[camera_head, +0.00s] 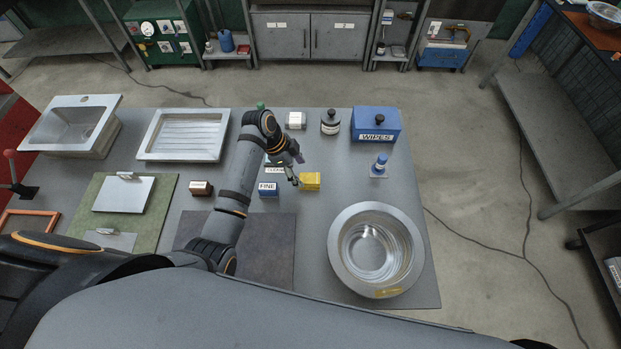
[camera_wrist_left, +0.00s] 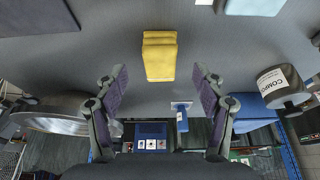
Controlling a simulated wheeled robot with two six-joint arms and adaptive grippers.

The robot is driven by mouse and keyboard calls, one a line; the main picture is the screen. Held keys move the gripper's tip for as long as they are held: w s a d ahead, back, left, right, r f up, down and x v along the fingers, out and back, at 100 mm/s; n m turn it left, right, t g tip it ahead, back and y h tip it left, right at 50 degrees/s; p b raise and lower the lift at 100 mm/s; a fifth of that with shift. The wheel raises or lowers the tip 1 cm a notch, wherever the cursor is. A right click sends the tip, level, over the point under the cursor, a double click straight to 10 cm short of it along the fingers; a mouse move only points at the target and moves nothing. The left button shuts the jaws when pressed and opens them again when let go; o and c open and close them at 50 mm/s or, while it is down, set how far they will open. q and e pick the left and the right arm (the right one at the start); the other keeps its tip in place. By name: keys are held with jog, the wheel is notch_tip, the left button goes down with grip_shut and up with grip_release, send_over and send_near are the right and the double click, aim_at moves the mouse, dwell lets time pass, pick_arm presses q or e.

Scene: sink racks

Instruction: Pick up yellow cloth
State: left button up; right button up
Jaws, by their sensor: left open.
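The yellow cloth (camera_head: 310,181) is a small folded block on the grey table, right of the middle. In the left wrist view the cloth (camera_wrist_left: 160,56) lies ahead of and between the fingertips, apart from them. My left gripper (camera_head: 296,172) is just left of the cloth in the head view, above the table. It also shows in the left wrist view (camera_wrist_left: 160,76), with its two fingers spread and nothing between them. My right gripper is not in view.
A blue FINE block (camera_head: 268,189) is left of the cloth. A round steel sink (camera_head: 335,253) lies in front right. A dark mat (camera_head: 270,250) is bare in front.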

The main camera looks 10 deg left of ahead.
aim_at(303, 178)
pick_arm(q)
jog(key=shift+d+f, duration=0.1)
jog(key=shift+f, duration=0.25)
jog(key=shift+d+f+p, duration=0.25)
jog(key=shift+f+p, duration=0.35)
jog(key=shift+p, duration=0.05)
jog(key=x, duration=0.3)
jog(key=shift+w+f, duration=0.1)
jog(key=shift+f, duration=0.05)
jog(key=shift+a, duration=0.1)
jog(key=c, duration=1.1)
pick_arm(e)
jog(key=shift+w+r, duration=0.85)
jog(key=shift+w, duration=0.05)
